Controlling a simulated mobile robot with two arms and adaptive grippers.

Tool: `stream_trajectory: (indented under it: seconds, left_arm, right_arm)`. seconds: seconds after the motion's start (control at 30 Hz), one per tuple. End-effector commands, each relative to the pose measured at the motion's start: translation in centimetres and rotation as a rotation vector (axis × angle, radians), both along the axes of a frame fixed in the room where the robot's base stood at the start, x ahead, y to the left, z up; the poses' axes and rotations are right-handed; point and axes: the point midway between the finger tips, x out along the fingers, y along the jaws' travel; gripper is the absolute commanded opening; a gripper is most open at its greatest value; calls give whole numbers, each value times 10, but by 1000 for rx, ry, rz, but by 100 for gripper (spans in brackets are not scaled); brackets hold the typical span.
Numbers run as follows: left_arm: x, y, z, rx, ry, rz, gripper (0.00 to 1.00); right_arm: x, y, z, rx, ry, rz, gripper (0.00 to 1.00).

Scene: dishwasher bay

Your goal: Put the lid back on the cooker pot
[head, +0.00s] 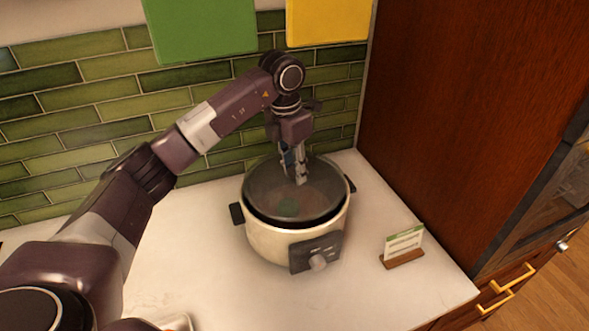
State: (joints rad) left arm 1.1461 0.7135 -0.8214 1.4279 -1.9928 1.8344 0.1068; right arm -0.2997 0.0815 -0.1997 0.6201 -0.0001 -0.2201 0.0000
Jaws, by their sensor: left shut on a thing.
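The cooker pot (272,241) is a cream round pot with dark side handles and a dark front control panel with a knob. It stands upright on the white counter. The lid (262,187) is a dark see-through disc over the pot's mouth. A strip of dark inner pot shows below its front edge, so the lid seems slightly raised or set back; whether its rear touches is unclear. My left gripper (298,178) points down and is shut on the lid at its middle, hiding its handle.
A small sign on a wooden stand (403,246) stands on the counter right of the pot. A tall wooden cabinet (450,110) closes off the right side, and a green tiled wall (60,125) the back.

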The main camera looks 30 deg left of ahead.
Motion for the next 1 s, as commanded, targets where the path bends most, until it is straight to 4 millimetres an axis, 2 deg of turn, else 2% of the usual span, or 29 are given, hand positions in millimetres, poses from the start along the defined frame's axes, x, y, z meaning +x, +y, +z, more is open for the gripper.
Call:
stream_trajectory:
  seconds: [0.27, 0.3, 0.43, 0.67, 0.8, 1.0]
  left_arm:
    - [0, 0, 1, 0, -2, 1, 0]
    - [1, 0, 1, 0, -2, 0, 29]
    - [0, 0, 1, 0, -2, 0, 43]
    - [0, 0, -1, 1, 2, 0, 46]
    - [0, 0, -1, 0, 1, 0, 61]
    - [0, 0, 0, 1, 1, 0, 62]
  right_arm:
    - [0, 0, 0, 0, 0, 0, 40]
    - [0, 0, 0, 0, 0, 0, 40]
    - [0, 0, 0, 0, 0, 0, 40]
    - [0, 0, 0, 0, 0, 0, 40]
    - [0, 0, 0, 0, 0, 0, 40]
    - [0, 0, 0, 1, 0, 0, 40]
